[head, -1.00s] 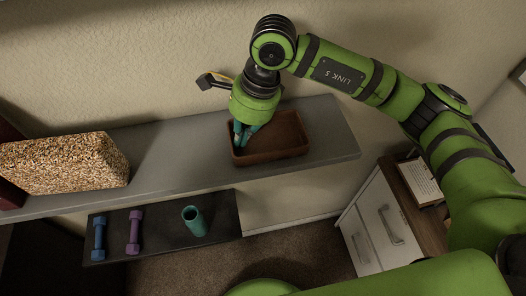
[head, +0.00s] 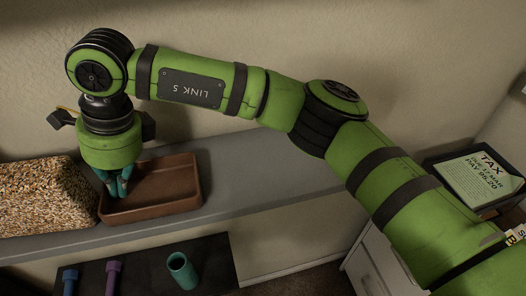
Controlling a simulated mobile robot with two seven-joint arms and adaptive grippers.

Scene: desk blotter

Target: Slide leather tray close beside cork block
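The brown leather tray (head: 168,208) sits on the grey shelf in the head view. Its left end is right beside the speckled cork block (head: 38,200), with little or no gap showing; whether they touch is unclear. My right gripper (head: 118,190) points down at the tray's left end, its teal fingertips low at or inside the left wall. The fingers are close together, but whether they are shut or hold the wall is not clear. My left gripper is not in view.
The grey shelf (head: 265,185) is bare to the right of the tray. Below it, a dark lower shelf (head: 215,255) holds a teal cup (head: 182,270), a purple dumbbell (head: 113,278) and a blue dumbbell (head: 70,280). A tax letter (head: 482,175) lies at the far right.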

